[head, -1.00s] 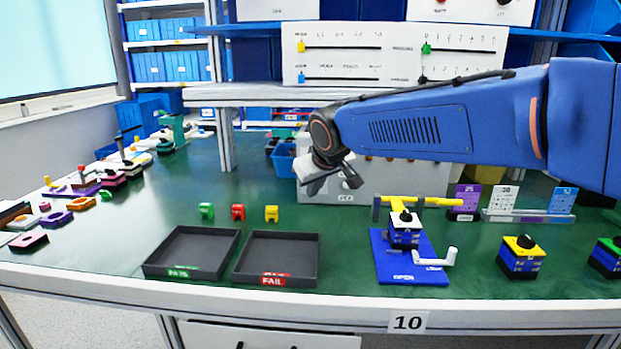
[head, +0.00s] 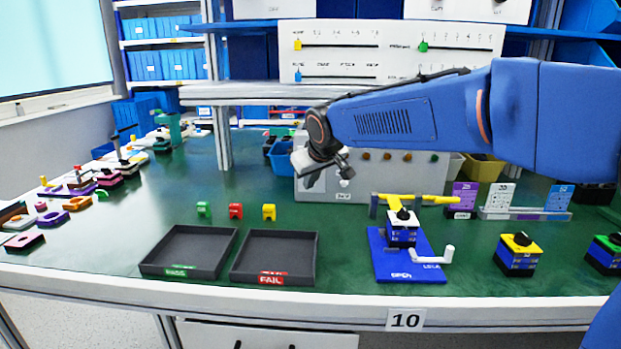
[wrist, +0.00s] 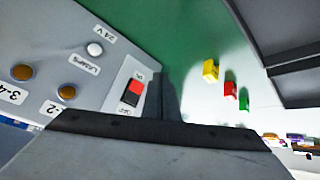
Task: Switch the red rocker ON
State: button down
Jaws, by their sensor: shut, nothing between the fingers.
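The red rocker (wrist: 132,92) shows in the wrist view on a white plate on the grey control box (wrist: 110,45). Its one half is red and the other black, with small labels at both ends of the plate. In the head view the control box (head: 400,180) stands at the back of the bench, and my arm hides the rocker. My gripper (head: 312,180) is shut and empty in front of the box's left part. In the wrist view a dark finger (wrist: 168,98) stands just right of the rocker plate; I cannot tell whether it touches.
The box also carries a white lamp (wrist: 94,49) and amber round parts (wrist: 67,93). A blue fixture (head: 385,262) stands to the right. Open green bench lies left of the box.

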jog(key=shift+w+d+f, duration=0.1)
jog(key=shift+w+f, duration=0.05)
jog(key=shift+w, duration=0.85)
jog(key=shift+w+f, duration=0.15)
jog(key=shift+w, duration=0.8)
jog(key=shift+w, duration=0.2)
dwell(0.5)
jog(key=shift+w, duration=0.2)
jog(key=shift+w, duration=0.3)
dwell(0.8)
jog(key=shift+s, duration=0.1)
jog(key=shift+s, duration=0.6)
jog(key=s, duration=0.5)
jog(key=shift+r, duration=0.4)
